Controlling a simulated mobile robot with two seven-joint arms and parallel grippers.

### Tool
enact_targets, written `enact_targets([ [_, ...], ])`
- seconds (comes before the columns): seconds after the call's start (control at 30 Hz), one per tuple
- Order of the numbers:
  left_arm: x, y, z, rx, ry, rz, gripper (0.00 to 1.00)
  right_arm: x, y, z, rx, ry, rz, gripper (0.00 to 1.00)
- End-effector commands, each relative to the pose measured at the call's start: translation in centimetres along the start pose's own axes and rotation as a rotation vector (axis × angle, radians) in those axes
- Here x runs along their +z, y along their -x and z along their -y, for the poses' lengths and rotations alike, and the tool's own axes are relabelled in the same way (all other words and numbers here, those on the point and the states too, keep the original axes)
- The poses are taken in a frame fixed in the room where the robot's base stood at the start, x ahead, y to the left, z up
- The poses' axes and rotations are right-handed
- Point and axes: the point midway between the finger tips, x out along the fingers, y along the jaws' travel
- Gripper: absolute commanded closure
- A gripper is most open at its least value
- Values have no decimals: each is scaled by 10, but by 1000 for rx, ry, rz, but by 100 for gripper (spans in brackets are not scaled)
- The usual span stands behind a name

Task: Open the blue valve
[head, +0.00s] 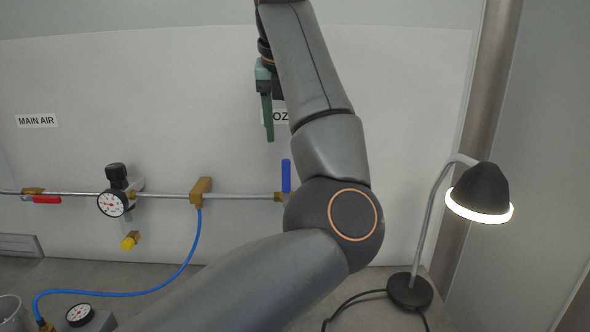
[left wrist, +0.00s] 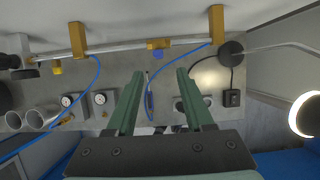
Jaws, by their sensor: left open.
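The blue valve's handle (head: 286,176) stands upright on the wall pipe, just left of my arm's elbow, which hides part of the valve body. My left gripper (head: 268,138) has green fingers pointing down, above and slightly left of the handle. The left wrist view shows its two fingers (left wrist: 160,74) spread apart and empty, with the blue handle beyond the gap between the tips. My right gripper is not in view.
A pipe runs along the wall with a red valve handle (head: 46,199), a gauge (head: 112,203) and a brass block (head: 201,190) with a blue hose (head: 190,250). A lit desk lamp (head: 480,195) stands at right. The wall left of the gripper is clear.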

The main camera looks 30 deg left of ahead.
Motion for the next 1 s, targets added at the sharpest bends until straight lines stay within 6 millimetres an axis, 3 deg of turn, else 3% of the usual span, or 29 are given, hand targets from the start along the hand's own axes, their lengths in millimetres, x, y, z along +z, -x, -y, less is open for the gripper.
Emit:
enact_targets([
  [0.3,0,-64,-2,6,2,-3,48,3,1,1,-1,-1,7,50],
  [0.5,0,-97,-2,5,2,-1,48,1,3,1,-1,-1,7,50],
  [0.7,0,-112,-2,5,4,1,48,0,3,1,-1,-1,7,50],
  [1.0,0,-114,-2,5,4,2,48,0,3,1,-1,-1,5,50],
])
